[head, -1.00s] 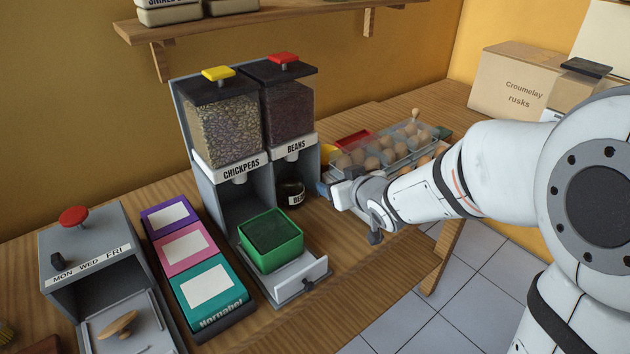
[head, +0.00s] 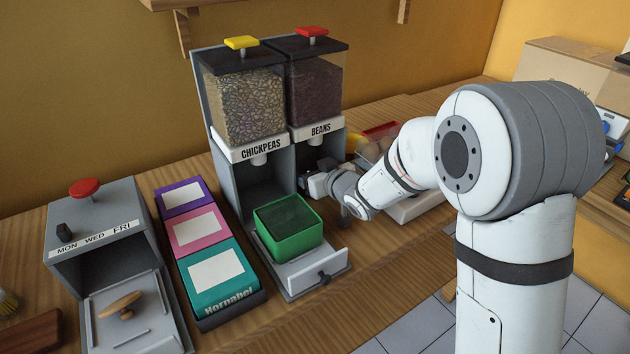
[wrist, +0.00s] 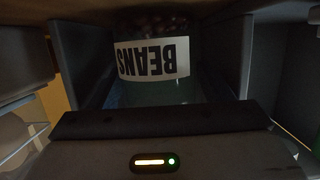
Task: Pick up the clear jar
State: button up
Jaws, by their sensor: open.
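The clear jar (wrist: 155,92) is in the wrist view, with a white BEANS label that reads upside down and dark beans showing beyond it. It sits between grey walls, straight ahead of my gripper. My gripper (head: 309,186) is open, at the mouth of the bay under the BEANS dispenser (head: 316,92). In the head view my gripper and wrist hide the jar. I see no grip on it, and the wrist view is too dark to tell how near the fingertips are.
Left of my gripper, a green tub (head: 288,243) stands on the pulled-out drawer (head: 312,272) below the CHICKPEAS dispenser (head: 240,105). The bay's side walls leave little room. A red tray (head: 380,131) and eggs lie behind my forearm. Coloured boxes (head: 216,276) stand farther left.

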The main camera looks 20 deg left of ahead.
jog(key=c, duration=0.9)
jog(key=shift+c, duration=0.3)
jog(key=shift+r, duration=0.15)
